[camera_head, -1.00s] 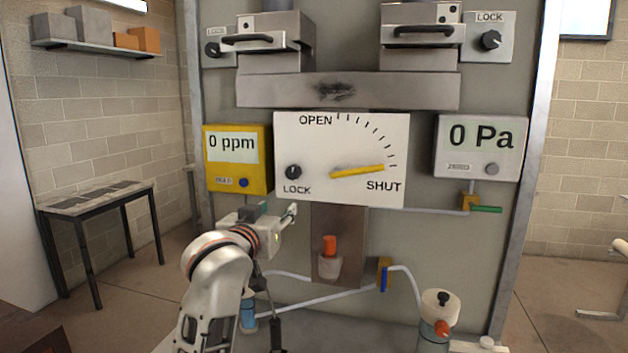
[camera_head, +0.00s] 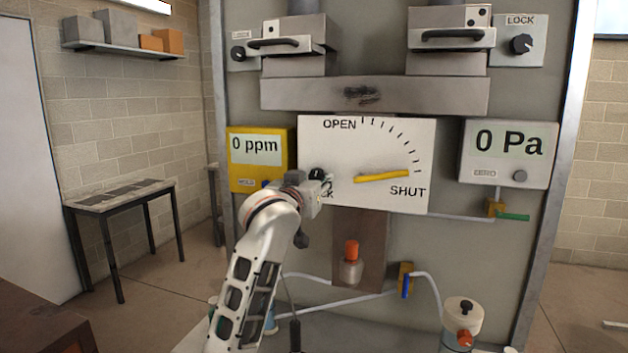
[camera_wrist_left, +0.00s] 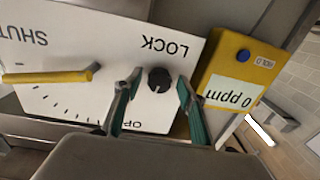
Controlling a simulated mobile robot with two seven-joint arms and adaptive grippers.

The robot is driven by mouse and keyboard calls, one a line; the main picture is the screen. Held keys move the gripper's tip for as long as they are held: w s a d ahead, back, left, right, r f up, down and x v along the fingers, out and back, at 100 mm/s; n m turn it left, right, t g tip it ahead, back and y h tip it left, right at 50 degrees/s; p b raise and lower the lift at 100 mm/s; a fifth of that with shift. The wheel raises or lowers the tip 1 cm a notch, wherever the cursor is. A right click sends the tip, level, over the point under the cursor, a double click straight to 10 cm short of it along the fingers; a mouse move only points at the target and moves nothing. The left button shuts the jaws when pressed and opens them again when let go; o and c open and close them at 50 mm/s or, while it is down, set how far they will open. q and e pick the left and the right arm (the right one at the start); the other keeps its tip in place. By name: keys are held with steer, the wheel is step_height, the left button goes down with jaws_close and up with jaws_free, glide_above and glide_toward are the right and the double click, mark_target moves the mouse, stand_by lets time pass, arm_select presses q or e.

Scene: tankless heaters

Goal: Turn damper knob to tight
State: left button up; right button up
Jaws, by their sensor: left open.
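The white damper panel (camera_head: 340,145) has a dial marked OPEN and SHUT, and its yellow pointer (camera_head: 385,177) points right, near SHUT. The small black damper knob (camera_head: 316,173) sits at the panel's lower left, by the LOCK label. My left gripper (camera_head: 325,184) is at the knob and partly covers the label. In the left wrist view, the black knob (camera_wrist_left: 159,79) lies between the two open green-padded fingers of my left gripper (camera_wrist_left: 159,82), with a gap on each side. Contact is not visible. My right gripper is not in view.
A yellow 0 ppm box (camera_head: 236,170) is close on the gripper's left. A 0 Pa gauge (camera_head: 510,155) hangs at the right. Two dampers with black handles and LOCK knobs (camera_head: 521,44) are above. An orange-capped bottle (camera_head: 351,262) and tubing are below.

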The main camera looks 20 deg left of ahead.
arm_select(q)
steer(key=c, duration=1.1)
